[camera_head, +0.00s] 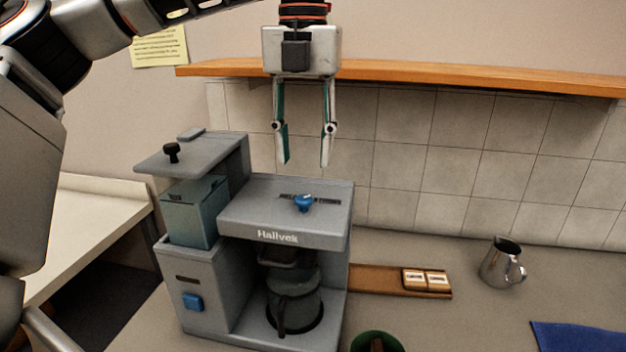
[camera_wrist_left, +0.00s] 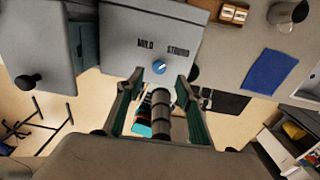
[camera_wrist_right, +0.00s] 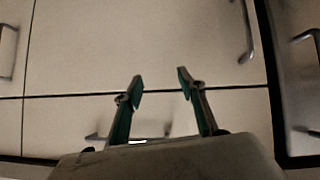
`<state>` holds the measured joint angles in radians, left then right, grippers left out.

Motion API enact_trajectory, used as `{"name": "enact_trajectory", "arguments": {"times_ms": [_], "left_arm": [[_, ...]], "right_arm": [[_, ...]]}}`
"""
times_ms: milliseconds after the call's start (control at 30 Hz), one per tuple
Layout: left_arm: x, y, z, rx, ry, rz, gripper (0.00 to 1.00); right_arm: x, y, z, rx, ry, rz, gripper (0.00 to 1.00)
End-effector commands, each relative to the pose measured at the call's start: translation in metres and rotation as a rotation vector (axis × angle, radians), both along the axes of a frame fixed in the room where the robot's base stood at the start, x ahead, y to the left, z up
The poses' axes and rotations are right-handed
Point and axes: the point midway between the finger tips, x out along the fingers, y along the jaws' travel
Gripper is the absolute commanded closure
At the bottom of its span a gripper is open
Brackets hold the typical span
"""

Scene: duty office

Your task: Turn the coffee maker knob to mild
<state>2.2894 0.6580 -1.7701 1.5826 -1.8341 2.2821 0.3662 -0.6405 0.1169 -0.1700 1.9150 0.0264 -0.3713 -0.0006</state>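The grey coffee maker (camera_head: 283,213) stands on the counter, with a blue knob (camera_head: 304,203) on its top panel. In the left wrist view the knob (camera_wrist_left: 159,67) sits below the printed words MILD, on the left, and STRONG, on the right; its exact setting is hard to tell. My left gripper (camera_head: 304,162) points down above the coffee maker, open and empty, with its fingertips clear of the knob. In the left wrist view its fingers (camera_wrist_left: 160,76) stand on either side of the knob. My right gripper (camera_wrist_right: 159,75) is open and empty, facing cabinet fronts; the head view does not show it.
A glass carafe (camera_head: 293,299) sits inside the coffee maker. A wooden tray (camera_head: 383,281) with small blocks, a metal jug (camera_head: 502,263) and a blue cloth (camera_head: 580,338) lie to the right. A wooden shelf (camera_head: 450,80) runs along the wall behind my left gripper.

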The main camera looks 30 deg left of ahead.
Motion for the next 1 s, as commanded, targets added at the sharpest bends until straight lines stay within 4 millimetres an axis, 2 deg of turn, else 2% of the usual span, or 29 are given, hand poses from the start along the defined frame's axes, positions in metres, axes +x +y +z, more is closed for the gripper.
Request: {"name": "enact_trajectory", "arguments": {"times_ms": [233, 400, 600, 833, 867, 900, 1000], "left_arm": [[-0.001, 0.000, -0.039, 0.000, 0.005, -0.004, 0.63], [0.000, -0.001, -0.060, -0.001, 0.002, -0.006, 0.63], [0.000, -0.001, -0.071, -0.002, 0.000, -0.005, 0.63], [0.000, -0.001, -0.072, -0.002, -0.001, -0.005, 0.63], [0.000, -0.001, -0.072, -0.002, 0.000, -0.005, 0.68], [0.000, -0.001, -0.072, -0.002, 0.000, -0.005, 0.79], [0.000, -0.001, -0.072, -0.002, 0.000, -0.005, 1.00]], "right_arm": [[-0.013, 0.001, -0.008, 0.000, 0.023, 0.004, 0.60], [-0.015, 0.002, -0.008, -0.002, 0.026, 0.009, 0.60], [-0.011, 0.001, -0.006, -0.004, 0.020, 0.008, 0.60], [-0.007, -0.002, -0.004, -0.006, 0.013, 0.005, 0.60], [-0.007, -0.002, -0.004, -0.006, 0.013, 0.005, 0.60], [-0.007, -0.002, -0.004, -0.007, 0.014, 0.004, 0.60], [-0.007, -0.002, -0.004, -0.006, 0.014, 0.003, 0.60]]}}
